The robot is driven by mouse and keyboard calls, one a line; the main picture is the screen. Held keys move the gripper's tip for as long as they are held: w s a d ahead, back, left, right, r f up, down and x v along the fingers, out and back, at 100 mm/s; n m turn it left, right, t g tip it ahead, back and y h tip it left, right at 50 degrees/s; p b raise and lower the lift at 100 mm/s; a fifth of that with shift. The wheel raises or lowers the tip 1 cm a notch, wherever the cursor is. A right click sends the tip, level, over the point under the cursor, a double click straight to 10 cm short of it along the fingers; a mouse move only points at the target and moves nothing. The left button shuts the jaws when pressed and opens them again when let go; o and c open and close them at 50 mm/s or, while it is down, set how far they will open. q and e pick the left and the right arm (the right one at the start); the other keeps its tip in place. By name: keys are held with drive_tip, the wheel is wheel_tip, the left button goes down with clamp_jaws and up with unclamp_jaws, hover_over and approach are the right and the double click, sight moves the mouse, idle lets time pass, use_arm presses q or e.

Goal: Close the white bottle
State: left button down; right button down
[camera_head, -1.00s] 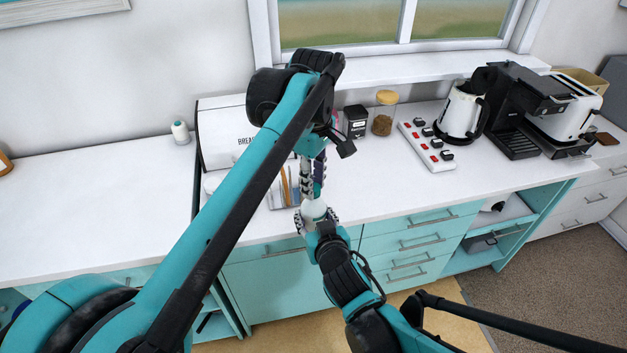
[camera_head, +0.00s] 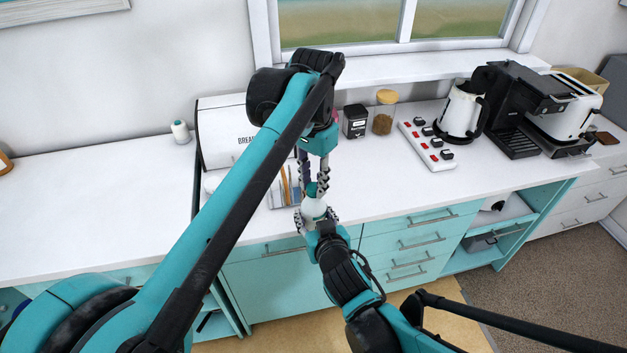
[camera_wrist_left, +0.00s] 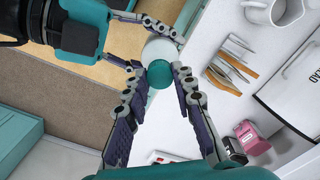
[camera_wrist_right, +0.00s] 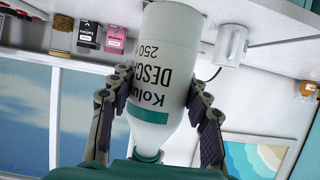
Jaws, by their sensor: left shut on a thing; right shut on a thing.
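The white bottle (camera_head: 313,208) is upright in front of the counter edge, in the fingers of my right gripper (camera_head: 317,217). The right wrist view shows its printed label upside down, with the bottle (camera_wrist_right: 165,55) between both fingers. A teal cap (camera_head: 311,189) is at the bottle's top. My left gripper (camera_head: 312,182) comes from above and is shut on the cap. In the left wrist view the round cap (camera_wrist_left: 160,73) lies in line with the bottle (camera_wrist_left: 160,48). I cannot tell whether the cap is fully seated; the neck is hidden.
A black canister (camera_head: 355,121), a cork-lidded jar (camera_head: 383,112), a power strip (camera_head: 425,145), a kettle (camera_head: 460,112) and a coffee machine (camera_head: 515,105) stand to the right. The left counter (camera_head: 95,200) is mostly clear.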

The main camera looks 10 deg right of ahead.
use_arm(q)
drive_tip(key=shift+m, duration=1)
drive_tip(key=c, duration=1.2)
unclamp_jaws()
wheel_tip(320, 180, up, 12)
drive_tip(key=a+f+n+t, duration=0.2)
drive_tip(key=a+f+n, duration=0.1)
drive_tip(key=a, duration=0.5)
drive_tip(key=s+a+f+n+t, duration=0.1)
drive_tip(key=s+a+f+n, duration=0.1)
drive_tip(key=s+a+f, duration=0.2)
drive_tip(key=s+a+f+n+t, duration=0.2)
drive_tip(key=s+a+f, duration=0.3)
drive_tip(key=f, duration=0.6)
drive_tip(key=s+a+f+n+t, duration=0.2)
drive_tip(key=s+a+f+n, duration=0.2)
drive_tip(key=a+f, duration=0.3)
drive_tip(key=shift+s+a+f, duration=0.2)
drive_tip(key=shift+s+a, duration=0.05)
drive_tip(key=shift+a, duration=0.2)
drive_tip(key=shift+s+a+f, duration=0.2)
drive_tip(key=shift+a, duration=0.2)
